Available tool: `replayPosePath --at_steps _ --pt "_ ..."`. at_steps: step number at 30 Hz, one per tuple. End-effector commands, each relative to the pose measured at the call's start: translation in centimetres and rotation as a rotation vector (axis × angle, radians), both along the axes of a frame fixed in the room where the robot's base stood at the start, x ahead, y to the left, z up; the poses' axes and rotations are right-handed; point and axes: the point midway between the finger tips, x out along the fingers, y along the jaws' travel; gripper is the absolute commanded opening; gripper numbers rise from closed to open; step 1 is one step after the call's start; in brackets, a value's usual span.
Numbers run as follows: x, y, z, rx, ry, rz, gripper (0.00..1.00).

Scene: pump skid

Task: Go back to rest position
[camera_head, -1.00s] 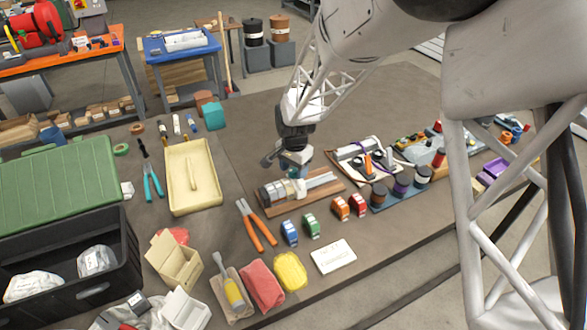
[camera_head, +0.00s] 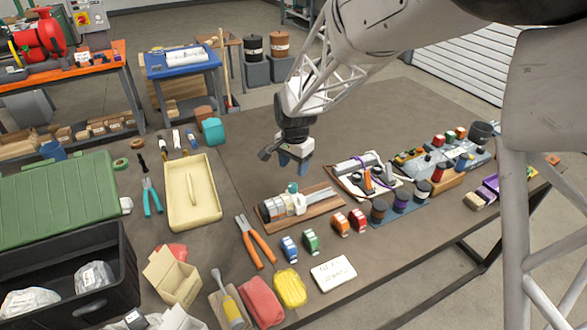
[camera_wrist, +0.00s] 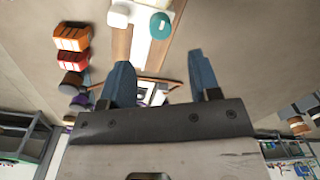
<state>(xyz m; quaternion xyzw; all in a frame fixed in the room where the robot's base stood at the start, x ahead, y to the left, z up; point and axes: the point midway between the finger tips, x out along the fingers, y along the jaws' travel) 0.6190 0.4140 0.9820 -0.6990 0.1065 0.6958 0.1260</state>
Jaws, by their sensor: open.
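My gripper (camera_head: 291,162) is in the air above the middle of the brown table, just behind the wooden board assembly (camera_head: 301,205). Its two blue fingers are apart with nothing between them, which also shows in the wrist view (camera_wrist: 160,85). The board assembly carries grey and pale cylindrical parts and a small teal cap (camera_head: 292,188). The teal cap also shows beyond the fingers in the wrist view (camera_wrist: 161,25). The gripper looks clear of the assembly.
Orange-handled pliers (camera_head: 256,241) and small coloured blocks (camera_head: 311,241) lie in front. A cream tray (camera_head: 193,205) is at left. The table behind the gripper is clear.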

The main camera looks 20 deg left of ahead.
Motion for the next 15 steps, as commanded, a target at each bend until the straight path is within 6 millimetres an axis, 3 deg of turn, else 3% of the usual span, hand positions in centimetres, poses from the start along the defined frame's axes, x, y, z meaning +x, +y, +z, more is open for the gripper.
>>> replayPosePath --at_steps 15 --pt "0.00 -0.39 0.29 0.001 -0.003 0.001 0.57"
